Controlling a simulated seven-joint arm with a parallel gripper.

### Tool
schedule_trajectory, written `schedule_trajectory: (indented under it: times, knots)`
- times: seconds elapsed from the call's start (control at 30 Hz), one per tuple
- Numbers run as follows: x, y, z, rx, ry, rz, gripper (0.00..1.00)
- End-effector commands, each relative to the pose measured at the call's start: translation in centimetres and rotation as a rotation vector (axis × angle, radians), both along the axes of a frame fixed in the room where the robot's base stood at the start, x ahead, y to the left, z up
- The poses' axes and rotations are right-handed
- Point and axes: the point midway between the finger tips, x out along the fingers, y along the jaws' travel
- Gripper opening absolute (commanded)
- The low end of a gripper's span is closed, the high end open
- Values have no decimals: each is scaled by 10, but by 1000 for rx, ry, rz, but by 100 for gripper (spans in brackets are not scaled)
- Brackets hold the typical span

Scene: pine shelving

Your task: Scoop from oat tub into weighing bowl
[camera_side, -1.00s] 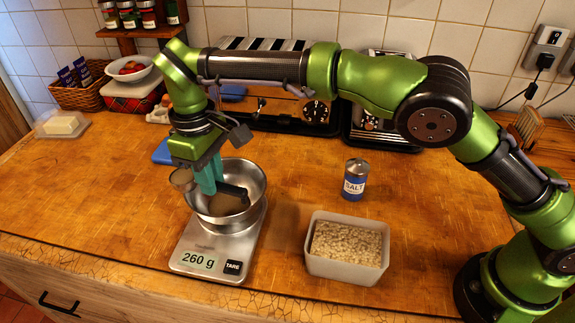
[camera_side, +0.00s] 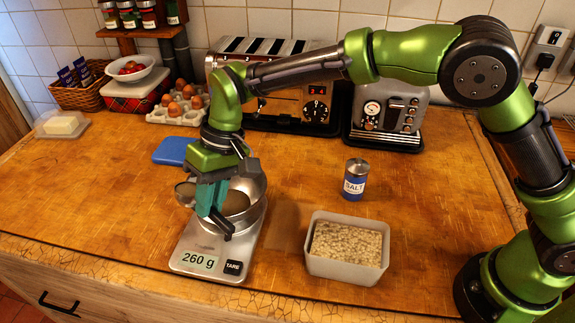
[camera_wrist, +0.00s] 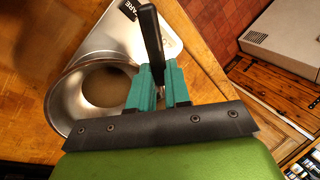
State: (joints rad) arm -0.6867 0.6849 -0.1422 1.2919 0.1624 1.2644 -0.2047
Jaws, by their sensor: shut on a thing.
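My gripper (camera_side: 211,207) has teal fingers shut on the scoop, whose black handle (camera_side: 222,226) points down over the front of the bowl. The scoop's metal cup (camera_side: 185,191) shows at the bowl's left rim; whether it holds oats I cannot tell. The handle also shows between the fingers in the wrist view (camera_wrist: 151,40); the cup is hidden there. The steel weighing bowl (camera_side: 253,187) stands on the scale (camera_side: 188,246), which reads 260 g. A brownish fill shows inside the bowl. The pale oat tub (camera_side: 345,269), with oats in it, stands to the right.
A salt tin (camera_side: 355,180) stands behind the oat tub. A blue flat item (camera_side: 174,150), an egg tray (camera_side: 178,112), a toaster (camera_side: 265,105) and a coffee machine (camera_side: 388,117) stand toward the back. The counter between scale and oat tub is clear.

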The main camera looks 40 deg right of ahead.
Motion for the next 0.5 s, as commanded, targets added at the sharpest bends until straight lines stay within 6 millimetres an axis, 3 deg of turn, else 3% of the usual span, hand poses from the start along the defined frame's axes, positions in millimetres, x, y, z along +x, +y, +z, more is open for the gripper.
schedule_trajectory:
  times: [0.1,0.33,0.5]
  knots:
    - [5,-19,-3,130,29,-9,0]
    - [3,-14,-2,124,27,1,0]
    - [6,-22,-1,239,53,-4,0]
